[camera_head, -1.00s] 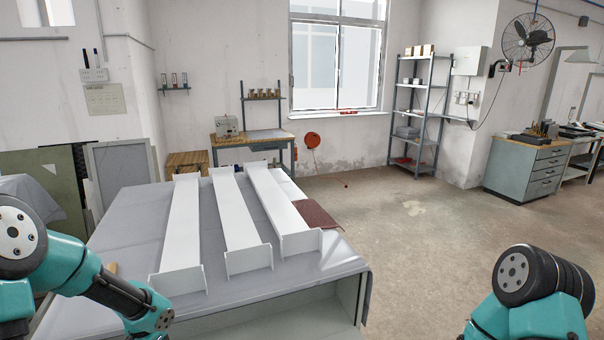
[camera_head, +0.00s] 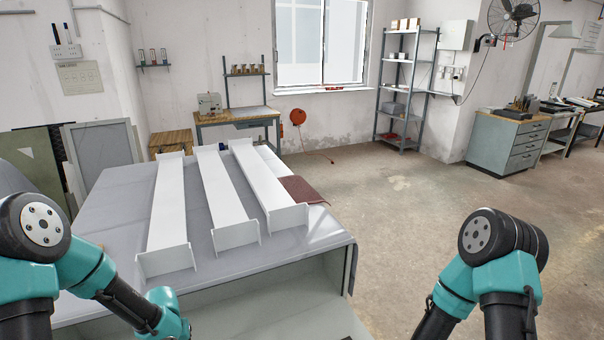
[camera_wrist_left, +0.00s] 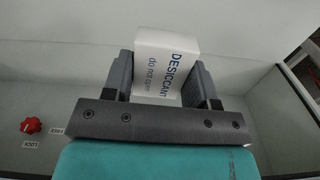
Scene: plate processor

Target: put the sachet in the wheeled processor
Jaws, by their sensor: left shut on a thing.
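The sachet (camera_wrist_left: 167,68) is white with blue "DESICCANT do not open" lettering. It sits between the two fingers of my left gripper (camera_wrist_left: 165,82) in the left wrist view, and the gripper is shut on it. Behind it is a pale grey panel surface with a red knob (camera_wrist_left: 31,125) and small labels at the left. In the head view the left arm reaches down in front of the table, and its gripper is out of the picture. My right arm shows at lower right, but its gripper is out of view. I cannot pick out the wheeled processor for certain.
A grey-covered table (camera_head: 115,205) carries several long white channel pieces (camera_head: 168,215) and a brown mat (camera_head: 303,190). A workbench (camera_head: 238,117), shelf rack (camera_head: 408,85) and drawer cabinet (camera_head: 505,143) stand further back. The floor (camera_head: 400,195) at centre right is clear.

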